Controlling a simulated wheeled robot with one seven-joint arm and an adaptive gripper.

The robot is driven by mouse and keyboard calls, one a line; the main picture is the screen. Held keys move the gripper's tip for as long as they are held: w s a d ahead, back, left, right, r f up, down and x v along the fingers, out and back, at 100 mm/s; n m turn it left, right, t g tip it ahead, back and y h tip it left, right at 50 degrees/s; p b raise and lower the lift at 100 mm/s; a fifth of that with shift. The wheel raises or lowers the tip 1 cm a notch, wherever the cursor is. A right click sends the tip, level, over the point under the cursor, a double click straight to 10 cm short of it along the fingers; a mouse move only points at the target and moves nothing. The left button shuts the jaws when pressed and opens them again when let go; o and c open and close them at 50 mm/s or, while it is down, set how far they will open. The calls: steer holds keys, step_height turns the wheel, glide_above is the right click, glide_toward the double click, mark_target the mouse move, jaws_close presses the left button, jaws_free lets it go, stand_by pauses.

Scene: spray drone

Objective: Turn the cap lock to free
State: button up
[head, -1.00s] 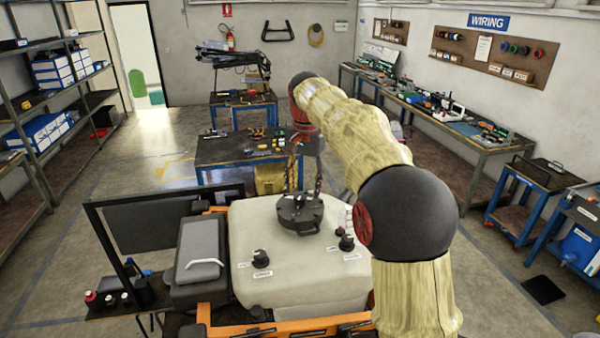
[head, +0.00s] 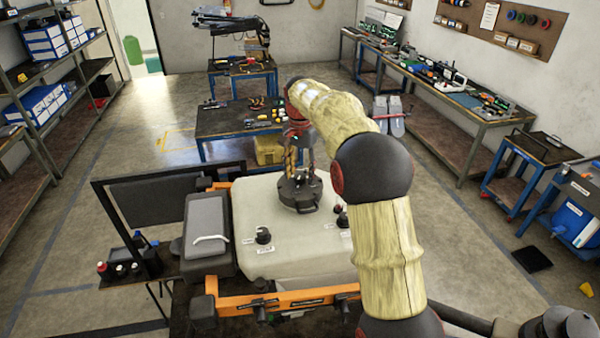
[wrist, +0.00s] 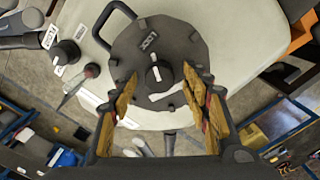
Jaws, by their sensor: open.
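The round black cap (head: 302,203) sits on top of the cream tank (head: 290,258). The wrist view shows the cap (wrist: 189,42) from above, with a loop handle at its upper left. A small dark knob, the cap lock (wrist: 160,75), stands near its middle beside a small label. The label's wording is too small to read surely. My gripper (head: 301,172) is above the cap, pointing down. In the wrist view my gripper (wrist: 158,84) is open, one tan-padded finger on each side of the lock. The fingers appear apart from it.
A grey box (head: 205,230) is left of the tank. An orange frame (head: 285,302) runs along its front.

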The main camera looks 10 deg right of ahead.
steer(key=shift+f, duration=0.25)
steer(key=shift+c, duration=0.5)
steer(key=c, duration=1)
